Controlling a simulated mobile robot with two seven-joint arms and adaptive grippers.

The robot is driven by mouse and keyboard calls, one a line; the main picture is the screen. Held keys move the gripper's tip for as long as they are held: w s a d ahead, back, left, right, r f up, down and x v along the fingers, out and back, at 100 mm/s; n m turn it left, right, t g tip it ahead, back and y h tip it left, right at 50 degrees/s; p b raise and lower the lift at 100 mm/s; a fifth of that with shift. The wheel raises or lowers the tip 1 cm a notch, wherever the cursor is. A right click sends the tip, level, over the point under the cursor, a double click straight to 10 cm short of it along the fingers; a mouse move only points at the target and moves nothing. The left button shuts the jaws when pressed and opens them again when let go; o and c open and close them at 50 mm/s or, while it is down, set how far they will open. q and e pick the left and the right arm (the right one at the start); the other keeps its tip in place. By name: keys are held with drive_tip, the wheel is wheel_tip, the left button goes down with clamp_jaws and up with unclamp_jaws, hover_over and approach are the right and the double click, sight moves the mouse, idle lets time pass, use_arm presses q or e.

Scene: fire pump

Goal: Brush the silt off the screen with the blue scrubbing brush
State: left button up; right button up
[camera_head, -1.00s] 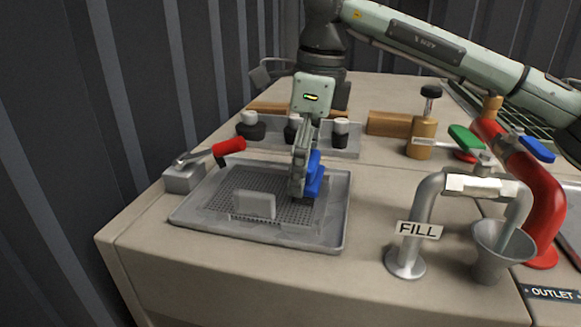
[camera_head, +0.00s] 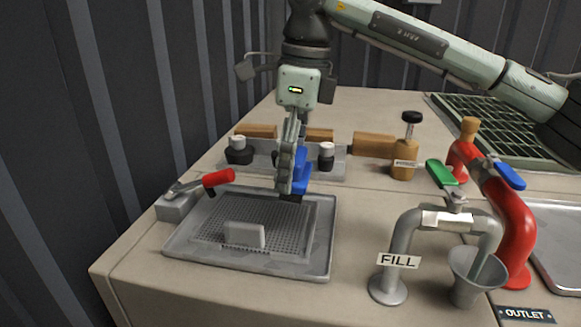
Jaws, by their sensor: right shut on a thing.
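The grey perforated screen (camera_head: 275,221) lies flat in a shallow grey tray (camera_head: 328,245), with a small pale upright plate (camera_head: 244,235) on its near part. I cannot clearly make out silt on it. My right gripper (camera_head: 292,182) points down at the screen's far right part, shut on the blue scrubbing brush (camera_head: 302,168). The fingers hide part of the brush. Its dark underside is close above or on the screen's far edge; I cannot tell if it touches. My left gripper is not in view.
A red-handled clamp (camera_head: 217,179) stands at the tray's left corner. Black-and-white knobs (camera_head: 326,156) sit on a rack behind. To the right are a brass-coloured plunger (camera_head: 403,160), the FILL pipe (camera_head: 405,240), a funnel cup (camera_head: 470,277) and a red pipe (camera_head: 517,235).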

drive_tip(key=shift+r, duration=0.15)
drive_tip(key=shift+r+p, duration=1)
drive_tip(key=shift+r, duration=0.45)
drive_tip(key=shift+f, duration=0.1)
